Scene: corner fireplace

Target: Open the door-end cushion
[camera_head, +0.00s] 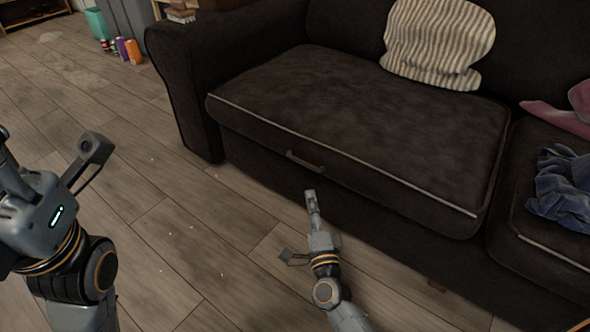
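The dark sofa's left seat cushion (360,115) has pale piping along its front edge and lies flat on the sofa base. A small dark bar handle (306,162) is on the cushion's front, below the piping. My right gripper (312,200) is just below and in front of this handle, apart from it in the picture, pointing toward the sofa. Its fingers show edge-on, so the gap between them is hidden. My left gripper (6,160) is at the left edge, partly cut off, far from the sofa. Its fingertips are not clearly visible.
A striped pillow (438,43) rests at the back of the cushion. Blue cloth (562,188) and pink cloth (562,116) lie on the right seat. The sofa's armrest (180,90) stands at the left. The wooden floor (170,215) between my arms is clear.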

